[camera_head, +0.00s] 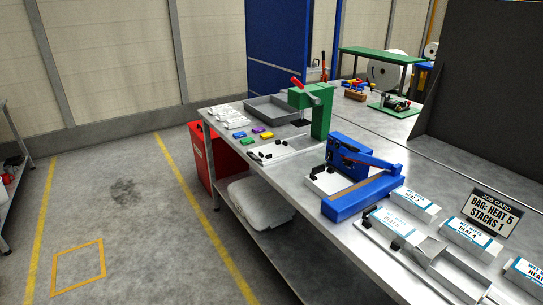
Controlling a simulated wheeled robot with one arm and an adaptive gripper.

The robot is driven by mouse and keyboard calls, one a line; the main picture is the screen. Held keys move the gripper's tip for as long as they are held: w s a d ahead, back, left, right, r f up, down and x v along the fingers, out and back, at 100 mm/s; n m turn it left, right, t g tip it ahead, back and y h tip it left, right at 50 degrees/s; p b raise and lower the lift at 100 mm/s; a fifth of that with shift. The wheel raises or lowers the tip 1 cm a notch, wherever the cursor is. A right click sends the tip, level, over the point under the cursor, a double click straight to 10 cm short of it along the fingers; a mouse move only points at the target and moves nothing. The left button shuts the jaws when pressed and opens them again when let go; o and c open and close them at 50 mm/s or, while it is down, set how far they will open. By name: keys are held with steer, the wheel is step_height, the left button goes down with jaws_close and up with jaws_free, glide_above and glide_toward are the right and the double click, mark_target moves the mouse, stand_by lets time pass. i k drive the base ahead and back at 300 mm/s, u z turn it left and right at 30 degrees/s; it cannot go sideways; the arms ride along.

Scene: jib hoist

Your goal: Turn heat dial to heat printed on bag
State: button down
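A blue sealer-like machine (348,152) with a long blue arm (362,196) stands on the metal bench. A heat dial cannot be made out on it at this size. A job card (490,213) on the right reads "BAG: HEAT 5, STACKS 1". Several white packs with blue labels lie near it. One pack (416,204) seems to read "HEAT 7" and another pack (469,238) "HEAT 4". A further pack (391,223) has a label too small to read. My gripper is not in view.
The metal bench (345,243) runs from the back left to the front right. A green press (316,108) with a red-tipped lever, a grey tray (272,109) and small coloured blocks stand farther back. A red cabinet (205,150) stands at the bench's left end. The floor to the left is open.

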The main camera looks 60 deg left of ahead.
mark_target(346, 162)
steer(key=u, duration=2.3)
steer(key=i, duration=1.75)
steer(key=z, duration=0.25)
